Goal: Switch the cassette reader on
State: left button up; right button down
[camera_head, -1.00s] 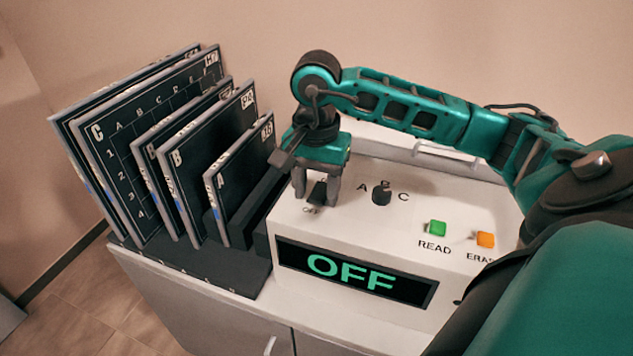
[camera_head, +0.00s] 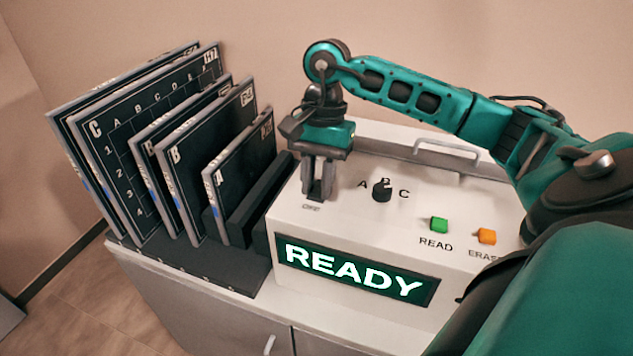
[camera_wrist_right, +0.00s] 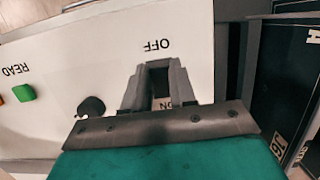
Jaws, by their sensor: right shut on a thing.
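The cassette reader (camera_head: 345,225) is a white box on a cabinet, and its display (camera_head: 355,273) reads READY in lit letters. My right gripper (camera_head: 318,192) is over the reader's power switch at the top left. In the right wrist view the gripper (camera_wrist_right: 160,75) has its fingers around the dark switch (camera_wrist_right: 162,85), between the OFF label and a partly covered ON label. The fingers hide most of the switch. My left gripper is in neither view.
A black selector knob (camera_head: 381,190) marked A, B, C, a green READ button (camera_head: 439,224) and an orange ERASE button (camera_head: 487,236) sit right of the gripper. A dark rack (camera_head: 235,270) left of the reader holds several upright cassettes (camera_head: 240,170).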

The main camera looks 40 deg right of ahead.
jog(key=shift+w+d+g+y+b, duration=0.2)
jog(key=shift+g+y+b, duration=0.15)
jog(key=shift+y, duration=0.55)
jog(key=c, duration=0.9)
grip_release()
jog(key=shift+r, duration=0.1)
jog(key=shift+p+v, duration=1.35)
jog(key=shift+v, duration=5.1)
